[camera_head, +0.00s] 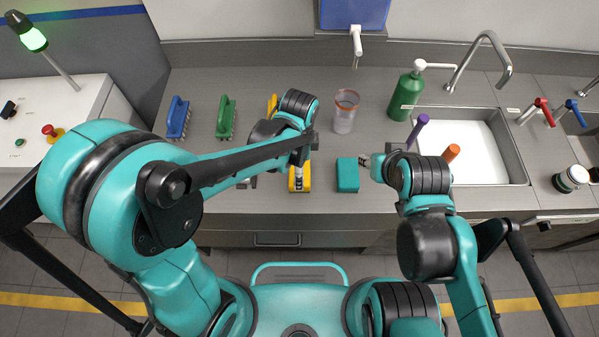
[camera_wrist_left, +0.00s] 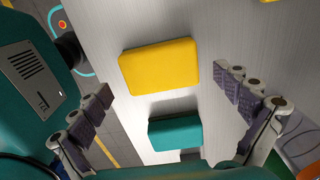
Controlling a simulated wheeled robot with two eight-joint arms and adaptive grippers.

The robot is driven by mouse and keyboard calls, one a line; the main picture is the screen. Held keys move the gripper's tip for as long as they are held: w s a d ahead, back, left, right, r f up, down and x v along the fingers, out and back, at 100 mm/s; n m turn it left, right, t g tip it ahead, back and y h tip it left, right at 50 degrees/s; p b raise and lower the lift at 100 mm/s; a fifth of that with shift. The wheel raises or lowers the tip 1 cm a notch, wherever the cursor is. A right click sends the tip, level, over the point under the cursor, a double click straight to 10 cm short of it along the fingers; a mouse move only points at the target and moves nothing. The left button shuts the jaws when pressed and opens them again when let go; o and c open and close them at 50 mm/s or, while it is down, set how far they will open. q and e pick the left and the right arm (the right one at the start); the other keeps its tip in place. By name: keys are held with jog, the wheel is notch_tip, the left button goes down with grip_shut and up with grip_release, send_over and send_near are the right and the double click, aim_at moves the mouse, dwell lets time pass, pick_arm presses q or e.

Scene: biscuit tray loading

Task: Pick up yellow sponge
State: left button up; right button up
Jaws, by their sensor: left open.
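The yellow sponge (camera_head: 305,184) lies flat on the grey counter near its front edge, partly hidden by my left gripper (camera_head: 299,168) above it. In the left wrist view, the yellow sponge (camera_wrist_left: 160,67) shows whole, between the two spread fingers of my left gripper (camera_wrist_left: 165,86). The fingers are open and appear apart from it. A teal sponge (camera_head: 347,175) lies just right of it and also shows in the left wrist view (camera_wrist_left: 175,132). My right gripper (camera_head: 368,161) is beside the teal sponge, mostly hidden by its own wrist; its jaw state is unclear.
Blue (camera_head: 178,117) and green (camera_head: 226,117) brushes lie at the left; a yellow item (camera_head: 272,104) is partly behind my left arm. A clear cup (camera_head: 345,111) and green pump bottle (camera_head: 406,95) stand behind. The sink (camera_head: 517,160) with purple and orange handles is at right.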

pick_arm(q)
notch_tip(320, 180, down, 4)
jog(key=shift+d+r+b, duration=0.1)
jog(key=shift+b, duration=0.45)
jog(key=c, duration=0.7)
